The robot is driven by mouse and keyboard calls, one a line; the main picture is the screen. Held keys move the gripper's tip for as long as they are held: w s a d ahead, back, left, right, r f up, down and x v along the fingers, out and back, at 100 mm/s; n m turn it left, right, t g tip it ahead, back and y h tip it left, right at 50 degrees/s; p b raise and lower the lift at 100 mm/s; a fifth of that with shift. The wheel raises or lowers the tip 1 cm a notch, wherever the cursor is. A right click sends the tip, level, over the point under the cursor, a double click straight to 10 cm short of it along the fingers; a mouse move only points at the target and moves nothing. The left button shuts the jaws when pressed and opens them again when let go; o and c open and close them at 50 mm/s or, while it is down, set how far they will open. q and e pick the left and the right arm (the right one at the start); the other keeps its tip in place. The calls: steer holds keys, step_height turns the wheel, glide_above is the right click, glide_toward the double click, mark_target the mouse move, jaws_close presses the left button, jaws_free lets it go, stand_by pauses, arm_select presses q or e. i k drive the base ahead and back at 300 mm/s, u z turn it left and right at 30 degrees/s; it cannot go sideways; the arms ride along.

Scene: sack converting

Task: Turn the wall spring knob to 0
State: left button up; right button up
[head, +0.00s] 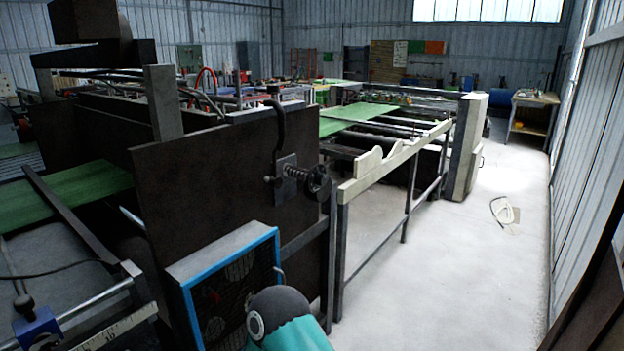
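A dark spring knob (318,183) sticks out to the right from a small mounting plate (286,176) on the dark brown side panel of the machine (210,190). Its coil faces the open side of the machine. Its scale and any number on it are too small to read, so its setting cannot be told. A bent dark rod (279,125) rises just above the plate. Neither my left nor my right gripper shows in the head view, and nothing is seen touching the knob.
A blue-framed box with a dark grille (225,285) stands below the knob. A pale-topped rail (395,160) runs to the right of it toward a grey cabinet (465,145).

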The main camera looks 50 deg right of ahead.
mark_target(321, 178)
steer(key=u, duration=0.25)
steer(key=i, duration=0.5)
steer(key=z, duration=3)
steer(key=i, duration=0.9)
steer(key=u, duration=0.75)
steer(key=k, duration=0.1)
steer(key=u, duration=0.15)
